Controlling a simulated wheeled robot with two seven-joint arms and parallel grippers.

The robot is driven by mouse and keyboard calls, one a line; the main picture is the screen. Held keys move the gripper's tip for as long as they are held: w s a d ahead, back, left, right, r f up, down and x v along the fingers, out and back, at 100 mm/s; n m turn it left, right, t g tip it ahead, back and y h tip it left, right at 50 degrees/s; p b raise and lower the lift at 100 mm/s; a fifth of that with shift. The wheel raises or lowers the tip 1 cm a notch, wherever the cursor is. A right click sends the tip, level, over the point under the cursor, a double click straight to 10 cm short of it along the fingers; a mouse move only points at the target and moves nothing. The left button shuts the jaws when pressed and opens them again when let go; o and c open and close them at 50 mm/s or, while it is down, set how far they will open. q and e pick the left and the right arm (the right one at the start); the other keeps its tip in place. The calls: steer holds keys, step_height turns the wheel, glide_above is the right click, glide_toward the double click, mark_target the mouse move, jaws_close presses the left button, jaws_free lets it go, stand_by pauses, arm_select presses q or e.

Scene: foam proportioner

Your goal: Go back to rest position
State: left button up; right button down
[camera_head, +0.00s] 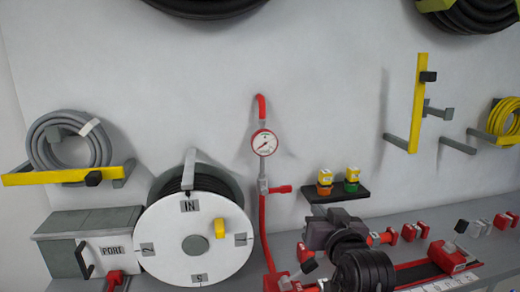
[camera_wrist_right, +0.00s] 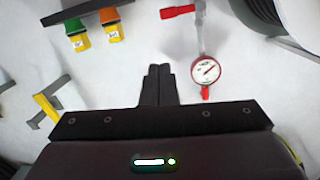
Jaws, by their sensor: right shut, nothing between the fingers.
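My right gripper (camera_head: 325,232) is in front of the bench at the lower middle right of the head view, held by my dark arm. Its fingertips are hard to make out there. In the right wrist view its two dark fingers (camera_wrist_right: 158,80) are together with nothing between them. It touches nothing that I can see. My left gripper is not in the head view.
A red pipe with a round gauge (camera_head: 264,143) stands left of the gripper. A small black shelf (camera_head: 335,195) holds orange and green yellow-topped items. A white hose reel (camera_head: 195,240) is at left. Red fittings (camera_head: 447,257) sit on the bench at right.

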steer(key=s+d+f+g, duration=0.1)
steer(key=s+f+g, duration=0.25)
steer(key=f, duration=0.45)
steer(key=s+d+f+g, duration=0.2)
steer(key=s+f, duration=0.3)
steer(key=f, duration=0.3)
steer(key=s+d+f+n+g+h, duration=0.1)
steer(key=s+d+f+g, duration=0.1)
steer(key=s+f+g, duration=0.5)
steer(key=s+d+f+n+g+h, duration=0.15)
steer(key=s+f, duration=0.35)
steer(key=s, duration=0.7)
step_height(320, 180, down, 30)
steer(key=s+r, duration=0.1)
steer(key=s, duration=0.1)
steer(key=s+d+f, duration=0.2)
steer(key=s+f, duration=0.7)
steer(key=s, duration=0.1)
steer(key=s+d+f+g, duration=0.1)
steer(key=s+f, duration=0.8)
steer(key=f, duration=0.1)
steer(key=shift+s+d+f+g, duration=0.15)
steer(key=shift+s+d+g, duration=0.15)
steer(key=shift+s+d, duration=0.05)
